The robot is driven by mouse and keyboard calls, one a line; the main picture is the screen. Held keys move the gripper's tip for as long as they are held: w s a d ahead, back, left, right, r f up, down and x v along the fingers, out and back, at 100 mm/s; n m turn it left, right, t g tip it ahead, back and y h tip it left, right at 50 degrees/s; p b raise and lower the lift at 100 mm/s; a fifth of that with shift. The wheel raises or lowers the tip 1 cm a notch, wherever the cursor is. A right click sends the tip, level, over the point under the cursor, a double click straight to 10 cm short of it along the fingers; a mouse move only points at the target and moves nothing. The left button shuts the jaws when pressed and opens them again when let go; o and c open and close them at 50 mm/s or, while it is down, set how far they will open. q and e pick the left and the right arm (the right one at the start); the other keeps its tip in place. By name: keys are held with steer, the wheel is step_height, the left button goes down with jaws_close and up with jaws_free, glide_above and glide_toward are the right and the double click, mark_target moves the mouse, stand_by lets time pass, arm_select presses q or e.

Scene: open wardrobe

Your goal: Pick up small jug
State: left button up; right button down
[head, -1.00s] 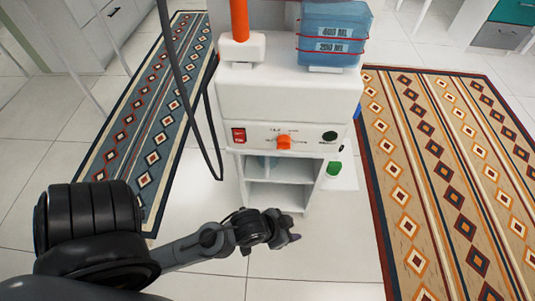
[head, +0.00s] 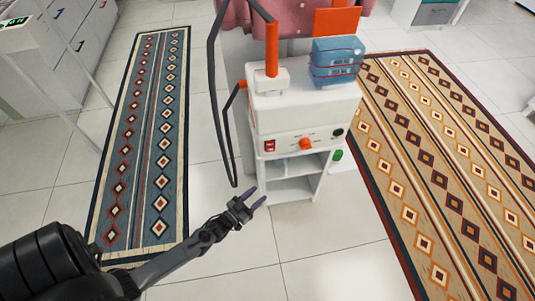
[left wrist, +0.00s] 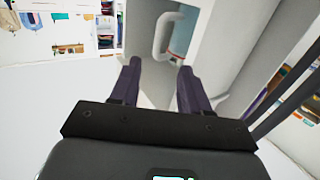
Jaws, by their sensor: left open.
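My left gripper (head: 256,196) is open and empty, just in front of the lower shelves of the white machine (head: 305,112). In the left wrist view, its two dark purple fingers (left wrist: 160,68) point toward a white curved handle (left wrist: 163,36) with a bluish see-through part (left wrist: 183,38) beside it. This looks like the small jug; its handle is beyond the fingertips and not between them. In the head view only a faint bluish shape (head: 281,165) shows in the shelf, so the jug is mostly hidden. My right gripper is not in view.
A blue container (head: 335,62) stands on the machine beside an orange post (head: 272,48). A black hose (head: 218,90) hangs at its left. A green cap (head: 338,155) is at its right. Patterned rugs lie left (head: 145,140) and right (head: 430,150); the tiled floor in front is clear.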

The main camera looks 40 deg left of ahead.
arm_select(q)
glide_toward(285, 169)
steer(key=w+d, duration=0.1)
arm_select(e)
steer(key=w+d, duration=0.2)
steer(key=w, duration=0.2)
arm_select(q)
steer(key=w+b, duration=0.1)
steer(key=w, duration=0.1)
steer(key=w+b, duration=0.2)
steer(key=w, duration=0.1)
steer(key=w+a+b, duration=0.1)
steer(key=w+b, duration=0.1)
steer(key=shift+w+f, duration=0.1)
steer(key=shift+w, duration=0.15)
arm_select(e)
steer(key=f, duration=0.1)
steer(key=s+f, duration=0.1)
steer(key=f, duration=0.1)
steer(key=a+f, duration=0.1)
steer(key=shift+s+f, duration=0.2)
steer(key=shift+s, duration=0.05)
arm_select(q)
jaws_close()
